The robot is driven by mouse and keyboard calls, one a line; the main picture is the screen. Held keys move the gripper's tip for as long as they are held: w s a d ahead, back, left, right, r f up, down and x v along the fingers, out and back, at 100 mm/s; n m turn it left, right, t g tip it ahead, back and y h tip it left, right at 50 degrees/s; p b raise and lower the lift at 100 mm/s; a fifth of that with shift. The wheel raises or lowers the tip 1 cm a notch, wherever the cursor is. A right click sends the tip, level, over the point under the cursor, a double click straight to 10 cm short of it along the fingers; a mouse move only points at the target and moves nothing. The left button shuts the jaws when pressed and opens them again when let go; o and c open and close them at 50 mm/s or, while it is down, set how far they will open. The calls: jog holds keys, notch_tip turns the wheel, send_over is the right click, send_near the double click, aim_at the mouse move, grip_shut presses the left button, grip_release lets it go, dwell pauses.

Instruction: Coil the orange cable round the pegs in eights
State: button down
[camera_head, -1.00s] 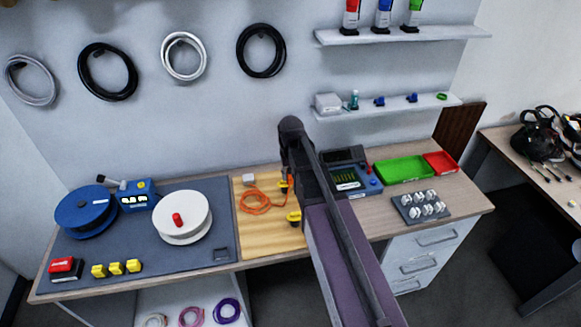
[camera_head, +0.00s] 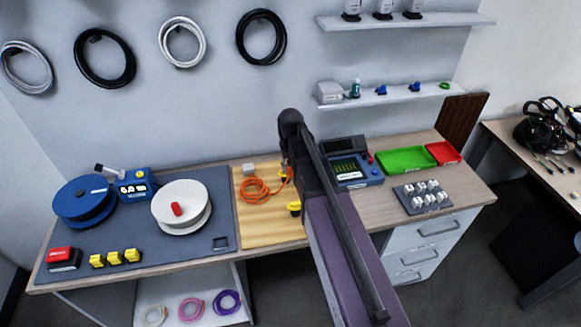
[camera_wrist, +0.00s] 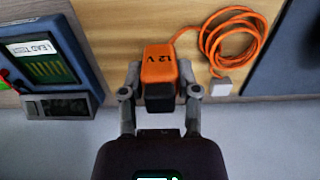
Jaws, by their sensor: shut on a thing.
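The orange cable (camera_head: 256,198) lies in loose loops on the pale wooden board (camera_head: 262,231), left of my arm. It also shows in the wrist view (camera_wrist: 263,30), with a grey-white plug (camera_wrist: 221,87) at one end. At its other end is an orange block marked "12 V" (camera_wrist: 160,64). My gripper (camera_wrist: 160,72) is shut on this block, one finger on each side. Two yellow pegs, an upper one (camera_head: 283,175) and a lower one (camera_head: 294,208), show beside my arm. The loops lie left of them. My arm hides part of the board.
A blue tester (camera_head: 358,180) stands right of my arm, with green (camera_head: 405,161) and red (camera_head: 444,153) trays beyond. Blue (camera_head: 83,204) and white (camera_head: 181,207) spools and a blue meter (camera_head: 134,187) occupy the grey mat (camera_head: 120,258) on the left.

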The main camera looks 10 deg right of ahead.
aim_at(291, 175)
jog(key=shift+f+b, duration=1.55)
jog(key=shift+f, duration=0.3)
jog(key=shift+s+d, duration=0.1)
